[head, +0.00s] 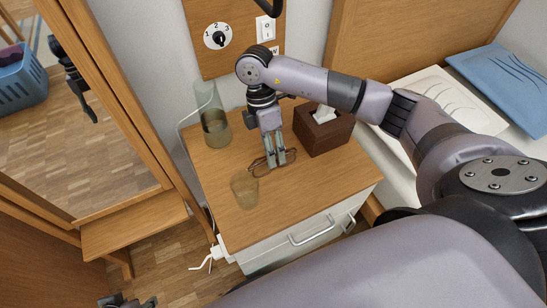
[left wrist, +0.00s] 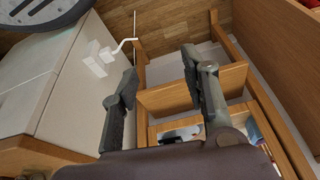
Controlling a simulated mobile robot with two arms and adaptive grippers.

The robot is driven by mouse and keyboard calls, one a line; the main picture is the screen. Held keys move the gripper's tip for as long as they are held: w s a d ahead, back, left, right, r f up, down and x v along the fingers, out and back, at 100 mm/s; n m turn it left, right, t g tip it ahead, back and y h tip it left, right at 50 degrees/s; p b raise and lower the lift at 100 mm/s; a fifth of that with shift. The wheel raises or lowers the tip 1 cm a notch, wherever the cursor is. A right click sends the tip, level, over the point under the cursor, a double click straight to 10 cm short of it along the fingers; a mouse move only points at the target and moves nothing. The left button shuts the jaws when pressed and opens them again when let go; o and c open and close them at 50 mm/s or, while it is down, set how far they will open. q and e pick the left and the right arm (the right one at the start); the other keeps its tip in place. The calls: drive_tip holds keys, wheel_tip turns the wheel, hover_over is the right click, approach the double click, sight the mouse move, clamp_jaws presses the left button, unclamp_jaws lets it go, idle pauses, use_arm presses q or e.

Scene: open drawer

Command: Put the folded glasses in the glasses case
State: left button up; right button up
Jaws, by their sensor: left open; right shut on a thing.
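The glasses (head: 259,166), with thin reddish-brown frames, are at the top of the wooden bedside cabinet (head: 310,180) in the head view. My right gripper (head: 280,163) points down and is shut on them, hiding part of them. I cannot tell whether they still touch the top. My left gripper (left wrist: 160,72) is open and empty in the left wrist view, away from the glasses. Only a bit of it shows at the bottom left of the head view. I cannot make out a glasses case in either view.
A brown tissue box (head: 322,132) stands right of my right gripper. An amber cup (head: 244,190) stands close left of the glasses, and a glass carafe (head: 215,130) stands behind. In the left wrist view, a wooden compartment (left wrist: 158,131) holds small unclear items below my fingers.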

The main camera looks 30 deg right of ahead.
use_arm(q)
drive_tip(key=shift+w, duration=0.1)
use_arm(e)
drive_tip(key=shift+r, duration=0.15)
drive_tip(key=shift+s+r, duration=0.1)
drive_tip(key=shift+r, duration=0.05)
wheel_tip(320, 180, up, 6)
drive_tip(key=shift+r+p, duration=0.15)
drive_tip(key=shift+p, duration=0.95)
drive_tip(key=shift+s+d+r, duration=0.1)
drive_tip(key=shift+s+d, duration=0.05)
drive_tip(key=shift+s, duration=0.45)
use_arm(q)
drive_tip(key=s+f+p+x, duration=0.1)
drive_tip(key=s+x, duration=0.1)
drive_tip(key=x, duration=1)
drive_tip(key=shift+s+g, duration=0.35)
drive_tip(key=shift+g, duration=0.05)
use_arm(e)
drive_tip(key=s+d, duration=0.2)
drive_tip(key=s, duration=1.6)
drive_tip(key=shift+s+d, duration=0.2)
drive_tip(key=shift+d, duration=0.05)
use_arm(q)
drive_tip(key=shift+d, duration=0.1)
